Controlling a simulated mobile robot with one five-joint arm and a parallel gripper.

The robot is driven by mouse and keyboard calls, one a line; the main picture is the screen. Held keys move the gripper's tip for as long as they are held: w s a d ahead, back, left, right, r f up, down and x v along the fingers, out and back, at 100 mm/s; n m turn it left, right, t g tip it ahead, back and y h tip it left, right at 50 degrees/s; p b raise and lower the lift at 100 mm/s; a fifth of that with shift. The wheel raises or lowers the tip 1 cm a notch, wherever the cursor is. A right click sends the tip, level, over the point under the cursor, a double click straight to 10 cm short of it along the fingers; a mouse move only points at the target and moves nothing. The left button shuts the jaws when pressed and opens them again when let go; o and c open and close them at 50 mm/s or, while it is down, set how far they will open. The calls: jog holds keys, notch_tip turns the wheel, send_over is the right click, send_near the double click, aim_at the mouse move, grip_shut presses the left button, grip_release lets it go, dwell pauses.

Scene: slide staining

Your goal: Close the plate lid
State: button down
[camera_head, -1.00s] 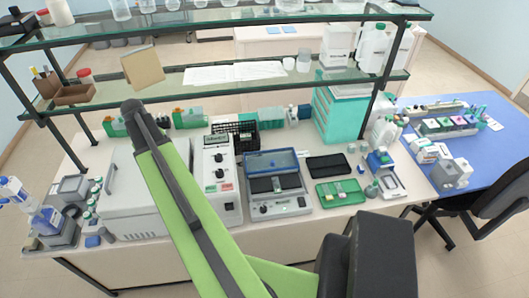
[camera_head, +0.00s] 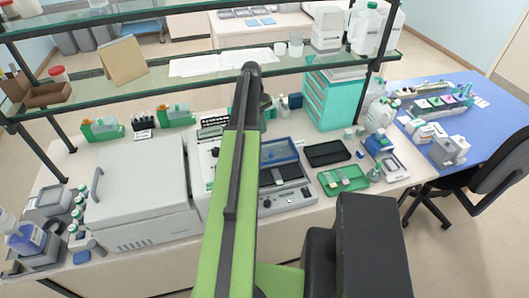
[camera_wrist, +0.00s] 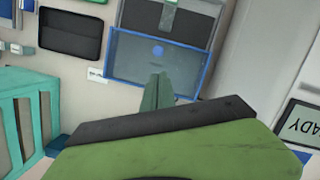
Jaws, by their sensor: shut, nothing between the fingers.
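The plate lid is a clear panel in a blue frame (camera_head: 279,152). It stands raised at the back of a grey slide-warming device (camera_head: 290,198), whose dark plate (camera_head: 270,178) lies bare in front, partly hidden by my arm. In the wrist view the blue-framed lid (camera_wrist: 125,50) is in the upper middle, with a blue spot on it and the dark plate (camera_wrist: 165,18) beyond. My gripper (camera_wrist: 158,77) is shut and empty. Its green fingertips overlap the lid's free edge in the picture; I cannot tell if they touch. In the head view my arm hides the gripper.
A glass shelf (camera_head: 165,73) crosses above the bench. A large white machine (camera_head: 140,190) stands left of the device. A black tray (camera_head: 327,153) and a green tray (camera_head: 342,180) lie to its right. A teal drawer cabinet (camera_head: 333,98) stands behind them.

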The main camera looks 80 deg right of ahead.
aim_at(268, 154)
jog(key=b+x, duration=0.9)
jog(key=x, duration=0.1)
jog(key=shift+b, duration=0.3)
jog(key=shift+r, duration=0.1)
jog(key=s+a, duration=0.2)
jog(key=a, duration=0.2)
jog(key=s+a, duration=0.1)
jog(key=a, duration=0.3)
jog(key=s+a, duration=0.2)
jog(key=a, duration=0.2)
jog(key=shift+s+a, duration=0.1)
jog(key=shift+s, duration=0.35)
